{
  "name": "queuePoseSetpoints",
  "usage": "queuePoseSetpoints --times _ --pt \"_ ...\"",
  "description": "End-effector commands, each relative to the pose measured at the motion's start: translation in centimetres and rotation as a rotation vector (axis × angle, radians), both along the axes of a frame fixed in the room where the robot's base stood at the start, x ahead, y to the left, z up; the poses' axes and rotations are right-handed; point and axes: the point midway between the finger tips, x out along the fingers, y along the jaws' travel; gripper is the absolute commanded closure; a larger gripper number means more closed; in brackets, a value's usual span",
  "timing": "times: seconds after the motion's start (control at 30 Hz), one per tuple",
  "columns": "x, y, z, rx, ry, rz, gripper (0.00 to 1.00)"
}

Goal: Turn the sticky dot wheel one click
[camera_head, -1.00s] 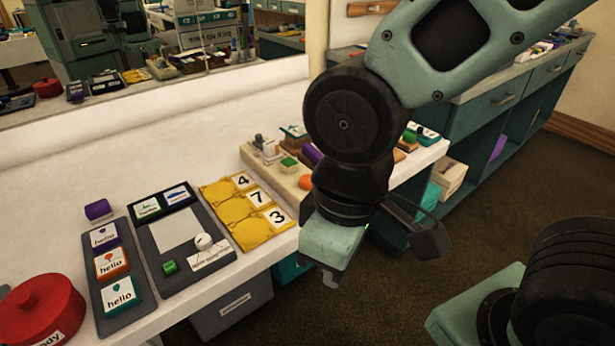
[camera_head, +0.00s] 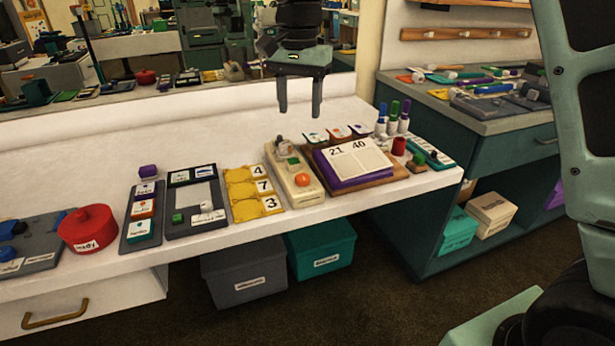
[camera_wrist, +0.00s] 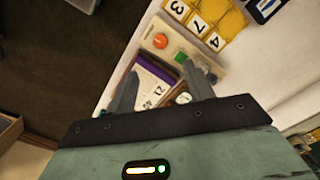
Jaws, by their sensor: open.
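My gripper (camera_head: 299,106) is open and empty, pointing down in the air above the white counter, over the back of a cream board (camera_head: 305,197). The board carries an orange round piece (camera_head: 302,180), a green block and small pale fittings at its far end. I cannot tell which piece is the sticky dot wheel. In the wrist view, the orange piece (camera_wrist: 160,41) and green block (camera_wrist: 181,57) show beyond the spread fingertips (camera_wrist: 160,70). A pale round piece (camera_wrist: 184,98) lies between the fingers in that view, partly hidden by the right finger.
Right of the board lies a purple flip pad (camera_head: 352,160) reading 21 and 40, with bottles (camera_head: 393,118) behind it. Left are yellow number cards (camera_head: 245,190), a grey tray (camera_head: 190,229) and a red pot (camera_head: 88,229). A mirror stands behind. Counter space behind the trays is clear.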

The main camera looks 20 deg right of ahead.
Motion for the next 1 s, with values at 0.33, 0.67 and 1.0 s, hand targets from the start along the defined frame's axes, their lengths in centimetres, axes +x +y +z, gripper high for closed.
queuePoseSetpoints --times 0.33,0.67,1.0 --pt "1.1 -1.0 -2.4 -0.011 0.002 -0.066 0.48" --pt "1.1 -1.0 -9.3 -0.01 0.003 -0.064 0.48" --pt "1.1 -1.0 -15.3 -0.009 0.001 -0.064 0.48"
